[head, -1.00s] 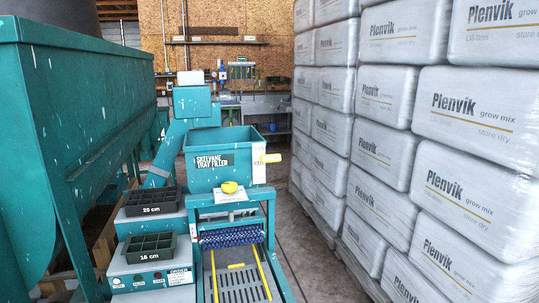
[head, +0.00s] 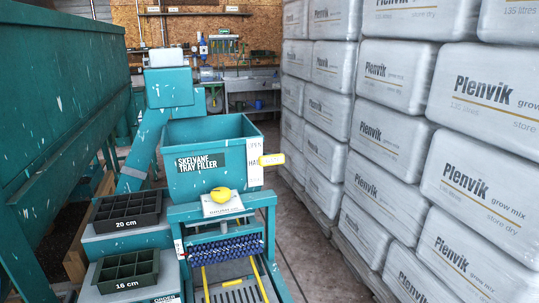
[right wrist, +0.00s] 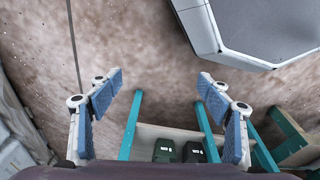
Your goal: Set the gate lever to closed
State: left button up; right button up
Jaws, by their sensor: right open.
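The tray filler's teal hopper (head: 210,160) stands near the middle of the head view. A round yellow knob (head: 221,195) sits on a small white plate at the hopper's front. My right gripper (right wrist: 160,98) is open and empty in the right wrist view, pointing at the floor, with the lever out of that view. Neither gripper shows in the head view.
Stacked white Plenvik bags (head: 385,75) form a wall on the right, with a floor aisle (head: 310,235) beside the filler. A large teal bin (head: 70,125) stands left. Dark trays (head: 127,210) rest at the filler's left. Two dark containers (right wrist: 165,150) show between teal legs.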

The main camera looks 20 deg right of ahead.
aim_at(272, 160)
jog(key=w+r+t+p, duration=0.1)
jog(key=w+r+t, duration=0.6)
jog(key=w+r, duration=1)
jog(key=w+d+r+m+t+p, duration=0.1)
jog(key=w+r+t, duration=0.6)
jog(key=w+r, duration=1.1)
jog(key=w+r+t+p, duration=0.2)
jog(key=w+r+t, duration=0.4)
jog(key=w+r, duration=1.1)
jog(key=shift+w+d+r+m+t+y, duration=0.1)
jog(key=shift+r+m+t, duration=0.05)
jog(key=shift+r, duration=2.75)
jog(key=shift+w+d+r+m+t+y, duration=0.1)
jog(key=shift+r, duration=2.85)
jog(key=shift+w+d+r+m+t+y, duration=0.1)
jog(key=shift+r+m+t, duration=0.05)
jog(key=shift+r, duration=2.75)
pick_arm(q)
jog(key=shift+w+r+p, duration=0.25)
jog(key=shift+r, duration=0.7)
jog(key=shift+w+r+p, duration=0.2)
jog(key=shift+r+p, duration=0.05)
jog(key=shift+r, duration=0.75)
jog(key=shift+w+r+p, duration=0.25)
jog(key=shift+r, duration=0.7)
pick_arm(e)
jog(key=shift+x, duration=3.25)
jog(key=shift+f, duration=0.15)
jog(key=shift+c, duration=0.2)
